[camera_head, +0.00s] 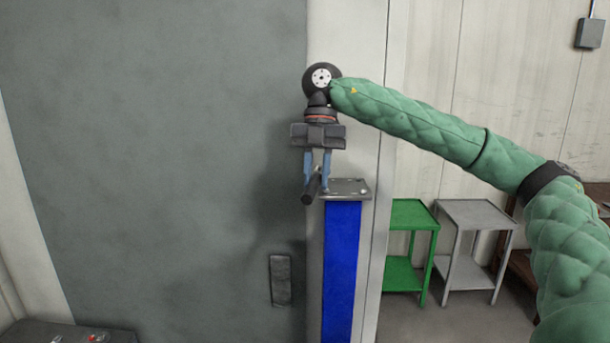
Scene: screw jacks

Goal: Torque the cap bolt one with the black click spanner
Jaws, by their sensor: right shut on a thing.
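My right gripper (317,172) hangs downward from the green-sleeved arm that comes in from the right. Its blue fingers are shut on the black click spanner (308,193), whose dark end points toward me. The gripper is just left of the grey cap plate (349,187) on top of the blue screw jack column (341,270). Small bolt heads show on the plate, but they are too small to tell which is cap bolt one. Whether the spanner touches a bolt is hidden by the fingers. My left gripper is out of view.
A large grey wall panel (160,130) stands behind and to the left, with a dark handle-like plate (281,280) on it. A green shelf stand (412,218) and a grey one (474,215) stand at right. A dark surface (60,333) with small items is at lower left.

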